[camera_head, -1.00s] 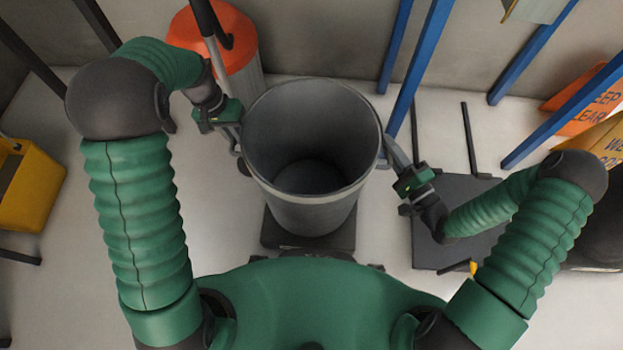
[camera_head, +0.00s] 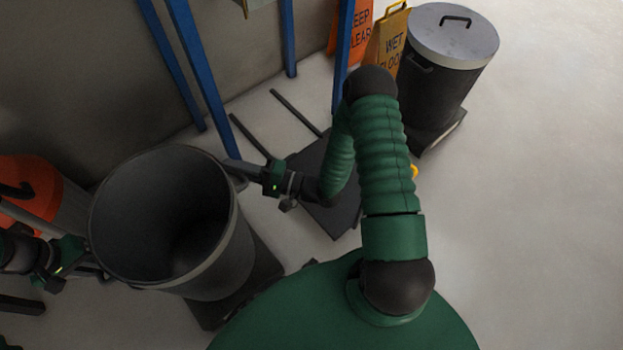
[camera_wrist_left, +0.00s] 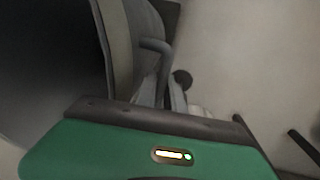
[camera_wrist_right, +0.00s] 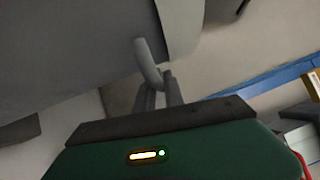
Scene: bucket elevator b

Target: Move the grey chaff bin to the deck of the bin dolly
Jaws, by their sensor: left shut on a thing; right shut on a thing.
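The grey chaff bin (camera_head: 225,255), open-topped and apparently empty, is upright between my two grippers at the left of the head view. My left gripper (camera_head: 95,272) is shut on the bin's side handle, which shows in the left wrist view (camera_wrist_left: 157,46). My right gripper (camera_head: 240,172) is shut on the opposite handle, seen in the right wrist view (camera_wrist_right: 147,62). A low dark flat deck (camera_head: 335,212) with two dark bars, which looks like the bin dolly, lies right of the bin, partly hidden by my right arm. Its deck looks bare.
Blue posts (camera_head: 200,80) stand behind the bin and dolly. An orange-topped container (camera_head: 35,185) is at far left. Orange (camera_head: 345,30) and yellow (camera_head: 388,45) signs and a lidded dark bin (camera_head: 435,85) stand beyond the dolly. Floor at right is clear.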

